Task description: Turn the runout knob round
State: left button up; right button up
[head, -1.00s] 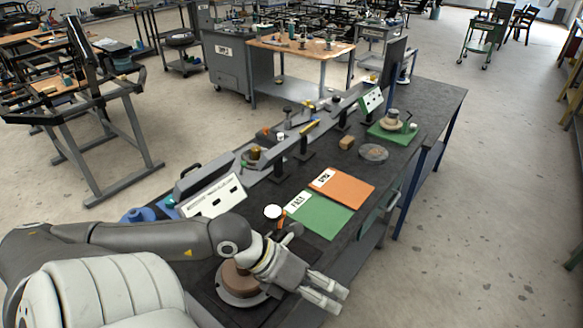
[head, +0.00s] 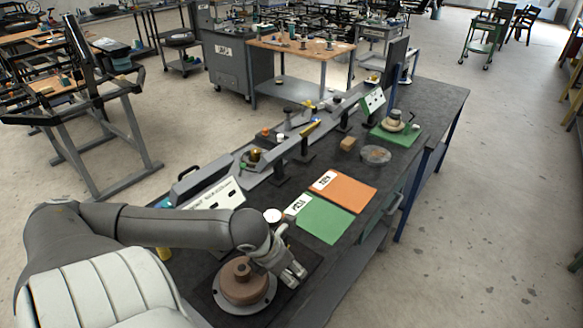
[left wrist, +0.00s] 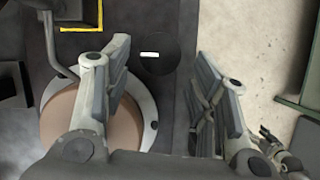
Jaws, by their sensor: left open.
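In the left wrist view a round black knob (left wrist: 165,68) with a short white mark lies ahead, between the lines of my two fingers; I take it to be the runout knob. In the head view I cannot make it out; my gripper may hide it. My left gripper (head: 293,276) is open and points down at the bench's front edge, just right of a brown disc (head: 238,290) on a pale round plate. In the left wrist view its fingers stand apart with nothing between them.
Green (head: 322,224) and orange (head: 347,193) mats lie beyond the gripper on the dark bench. A white dial (head: 272,215) stands close behind my wrist. In the left wrist view a bent grey rod (left wrist: 52,45) rises beside the plate. Free floor lies to the right.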

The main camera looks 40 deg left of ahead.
aim_at(293, 274)
pick_arm(q)
jog(key=x, duration=0.4)
jog(key=shift+f, duration=0.1)
jog(key=shift+w+f+p, duration=0.1)
jog(key=shift+f+p, duration=0.2)
